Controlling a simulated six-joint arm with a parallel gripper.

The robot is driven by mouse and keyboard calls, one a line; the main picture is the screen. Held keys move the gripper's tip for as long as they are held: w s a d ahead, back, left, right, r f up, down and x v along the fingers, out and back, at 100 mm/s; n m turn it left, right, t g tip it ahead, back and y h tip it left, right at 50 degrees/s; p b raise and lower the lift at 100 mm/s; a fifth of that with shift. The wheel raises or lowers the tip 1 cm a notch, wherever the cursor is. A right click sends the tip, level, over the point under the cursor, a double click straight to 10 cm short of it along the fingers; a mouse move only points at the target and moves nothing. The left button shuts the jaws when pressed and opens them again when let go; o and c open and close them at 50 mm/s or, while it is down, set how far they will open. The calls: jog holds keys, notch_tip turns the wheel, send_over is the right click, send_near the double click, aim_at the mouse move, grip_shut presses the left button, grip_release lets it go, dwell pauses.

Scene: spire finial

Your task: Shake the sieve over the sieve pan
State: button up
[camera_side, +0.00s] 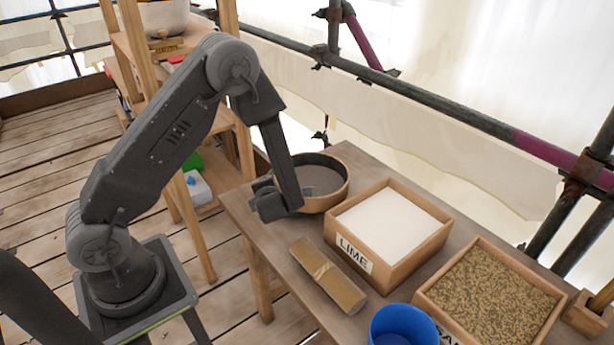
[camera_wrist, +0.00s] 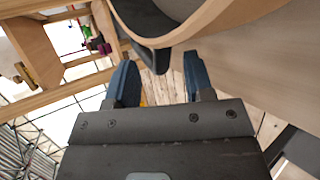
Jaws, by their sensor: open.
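A round sieve (camera_side: 341,193) with a wooden rim and grey inside sits at the table's far left end. Its rim also shows at the top of the wrist view (camera_wrist: 215,22). I cannot make out a separate sieve pan. My gripper (camera_side: 268,203) is at the sieve's near left side, and the forearm hides part of the rim. In the wrist view my gripper (camera_wrist: 159,78) is open, with its two fingers apart. A dark handle-like piece (camera_wrist: 163,62) by the rim shows between the fingertips; I cannot tell whether they touch it.
A box of white lime (camera_side: 410,252) stands right of the sieve on the table (camera_side: 237,207). A wooden block (camera_side: 327,273) lies in front, near a blue bucket (camera_side: 402,325). Wooden shelves (camera_side: 217,175) stand behind my arm.

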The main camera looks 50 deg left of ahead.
jog(key=s+d+r+m+h, duration=0.3)
jog(key=s+d+r+m, duration=0.2)
jog(key=r+m, duration=0.4)
jog(key=s+d+r+m+h, duration=0.4)
jog(key=r+m, duration=0.5)
jog(key=m, duration=0.4)
jog(key=s+d+r+m+h, duration=0.3)
jog(key=s+d+r+m, duration=0.4)
jog(key=m, duration=0.4)
notch_tip(320, 180, up, 2)
jog(key=shift+d+r+m+h, duration=0.1)
jog(key=shift+d+m+h, duration=0.2)
jog(key=shift+d, duration=0.15)
